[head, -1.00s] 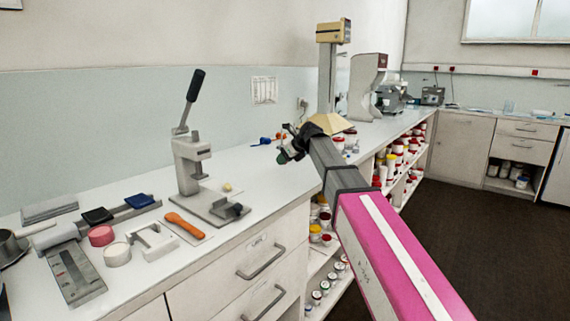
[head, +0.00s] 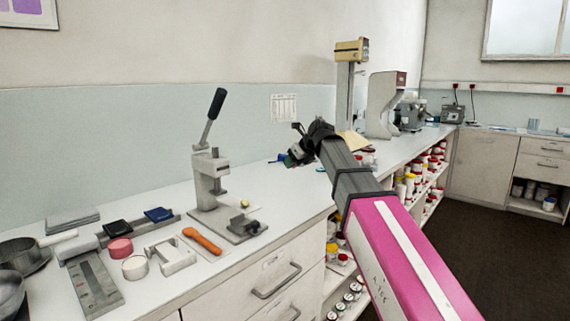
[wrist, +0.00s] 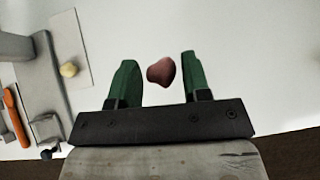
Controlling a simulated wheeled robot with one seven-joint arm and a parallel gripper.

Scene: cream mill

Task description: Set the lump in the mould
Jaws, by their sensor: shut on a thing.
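My gripper (wrist: 158,80) has two green fingers with a small reddish-brown lump (wrist: 161,71) held between them. In the head view my gripper (head: 292,158) is over the bench, right of the grey lever press (head: 208,178); the held lump cannot be made out there. A small pale yellow lump (head: 244,203) lies on a light sheet beside the press, and it also shows at the left in the wrist view (wrist: 69,70). A grey slotted block (head: 95,284) lies at the front left; I cannot tell whether it is the mould.
Left of the press are an orange-handled tool (head: 202,240), a white bracket (head: 170,255), a pink round pot (head: 119,249), a white pot (head: 135,267) and metal pans (head: 22,255). A column scale (head: 350,90) stands farther right. Bench between press and column is mostly clear.

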